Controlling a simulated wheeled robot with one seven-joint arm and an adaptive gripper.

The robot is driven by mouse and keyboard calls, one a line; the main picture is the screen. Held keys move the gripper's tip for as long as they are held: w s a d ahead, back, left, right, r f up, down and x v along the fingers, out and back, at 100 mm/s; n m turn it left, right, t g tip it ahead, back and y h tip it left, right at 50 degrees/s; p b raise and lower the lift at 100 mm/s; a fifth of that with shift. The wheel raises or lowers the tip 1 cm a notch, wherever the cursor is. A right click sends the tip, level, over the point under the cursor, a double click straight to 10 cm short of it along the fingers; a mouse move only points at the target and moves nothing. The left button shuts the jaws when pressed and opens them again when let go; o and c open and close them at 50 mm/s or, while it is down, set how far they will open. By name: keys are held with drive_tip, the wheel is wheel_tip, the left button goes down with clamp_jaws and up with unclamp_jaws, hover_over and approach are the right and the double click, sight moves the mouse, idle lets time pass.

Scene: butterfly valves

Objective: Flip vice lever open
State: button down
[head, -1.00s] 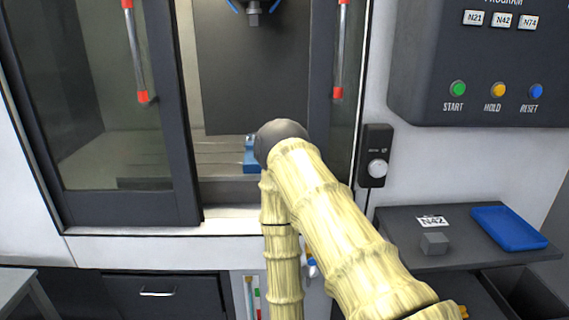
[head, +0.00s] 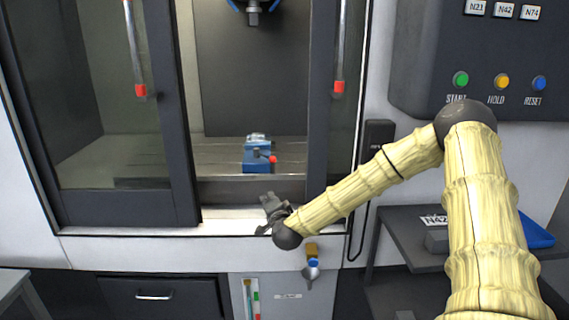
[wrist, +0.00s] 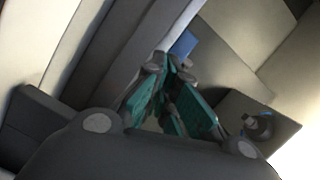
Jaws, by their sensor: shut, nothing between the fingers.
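The blue vice (head: 256,160) sits on the machine bed inside the open doorway, in the head view. Its lever ends in a red knob (head: 272,159) at the vice's right front. My gripper (head: 268,203) is in front of and below the vice, over the doorway sill, clear of the lever. It is shut and empty. In the wrist view my gripper (wrist: 172,75) shows teal finger pads, and a small blue patch (wrist: 184,43), likely the vice, lies just past the fingertips. The lever cannot be made out in the wrist view.
The machine's left door (head: 120,110) and right door edge (head: 322,110) flank the opening. A spindle (head: 253,12) hangs above the vice. The control panel (head: 490,60) is at the upper right. A side shelf (head: 400,230) holds a grey block and a blue tray (head: 536,232).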

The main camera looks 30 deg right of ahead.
drive_tip(key=d+r+m+h, duration=0.3)
drive_tip(key=d+r, duration=0.4)
drive_tip(key=d, duration=0.1)
drive_tip(key=shift+w+d+r+m+t+h, duration=0.2)
drive_tip(key=shift+w+r+m+t+h, duration=0.1)
drive_tip(key=shift+m+t, duration=0.1)
drive_tip(key=x, duration=1)
drive_tip(key=shift+p, duration=0.45)
drive_tip(key=shift+a+f, duration=0.1)
drive_tip(key=shift+f, duration=0.05)
drive_tip(key=shift+s+a+m+h+b, duration=0.1)
drive_tip(key=shift+a+m+h+b, duration=0.2)
drive_tip(key=shift+b, duration=0.05)
drive_tip(key=shift+g, duration=0.3)
